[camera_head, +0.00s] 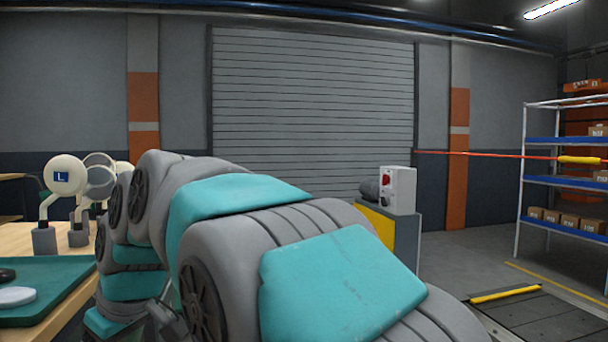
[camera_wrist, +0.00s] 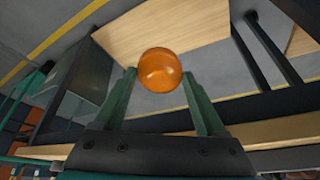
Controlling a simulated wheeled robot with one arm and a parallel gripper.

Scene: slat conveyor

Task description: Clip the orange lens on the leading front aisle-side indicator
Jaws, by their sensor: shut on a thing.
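The orange lens (camera_wrist: 160,70) is a small, rounded, glossy cap in the wrist view. My gripper (camera_wrist: 160,76) is shut on it, with a green finger on either side. The lens is held at the fingertips, above a wooden surface and grey floor. In the head view my own arm fills the middle, and neither the gripper nor the lens can be seen. No indicator can be made out in either view.
A control box (camera_head: 398,190) stands centre right; a shelf rack (camera_head: 522,170) is at right.

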